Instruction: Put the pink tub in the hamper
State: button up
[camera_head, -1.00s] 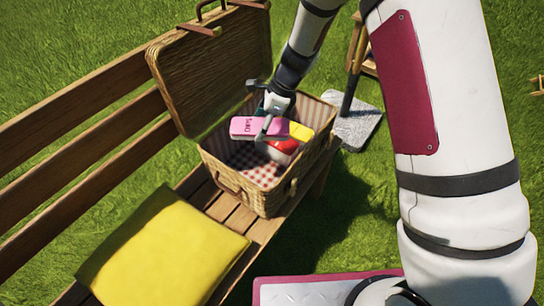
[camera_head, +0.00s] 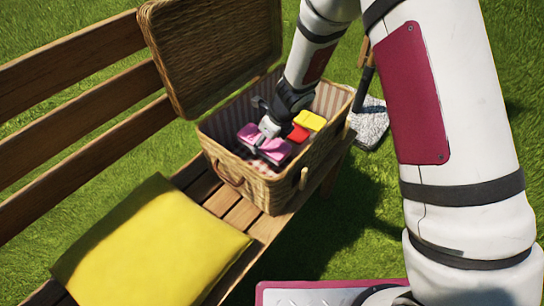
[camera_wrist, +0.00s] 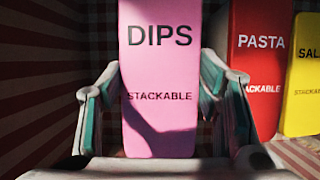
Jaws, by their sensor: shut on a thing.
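The pink tub (camera_head: 262,146), marked DIPS, is down inside the open wicker hamper (camera_head: 272,193), at its left side. In the wrist view the pink tub (camera_wrist: 158,70) stands between the two fingers of my gripper (camera_wrist: 162,100). My gripper (camera_head: 266,142) is shut on it. Part of the tub is hidden behind the fingers in the head view. I cannot tell whether its underside touches the hamper floor.
A red tub (camera_head: 298,134) marked PASTA and a yellow tub (camera_head: 311,120) stand in the hamper to the right of the pink one. The hamper's lid (camera_head: 212,50) is open. The hamper is on a wooden bench (camera_head: 243,213) beside a yellow cushion (camera_head: 150,248).

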aim_at(263, 162)
jog(key=shift+f+b, duration=2.95)
jog(key=shift+f, duration=1.25)
jog(key=shift+f, duration=0.2)
jog(key=o, duration=1.3)
jog(key=shift+r, duration=0.1)
jog(key=shift+r, duration=0.2)
jog(key=p+v, duration=0.6)
jog(key=v, duration=0.5)
jog(key=shift+s+d+r, duration=0.1)
jog(key=shift+s+r, duration=0.05)
jog(key=shift+r, duration=0.25)
